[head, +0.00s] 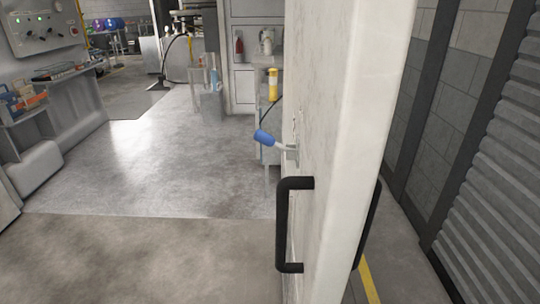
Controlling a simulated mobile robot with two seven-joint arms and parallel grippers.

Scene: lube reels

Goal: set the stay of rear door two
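A white door (345,130) stands edge-on to me, swung open, right of the middle of the head view. A black pull handle (283,225) is on its left face, and part of another black handle (369,235) shows on its right side. Above the left handle, a small lever with a blue grip (264,137) sticks out to the left from a metal bracket (291,150) on the door face. I cannot tell whether this lever is the stay or whether it is set. Neither of my grippers is in view.
A grey floor (150,165) lies open left of the door. A shelf with boxes (22,100) and a control panel (40,32) line the left wall. Shelving with a yellow bottle (272,84) stands behind the door. A ribbed shutter (500,170) is at the right.

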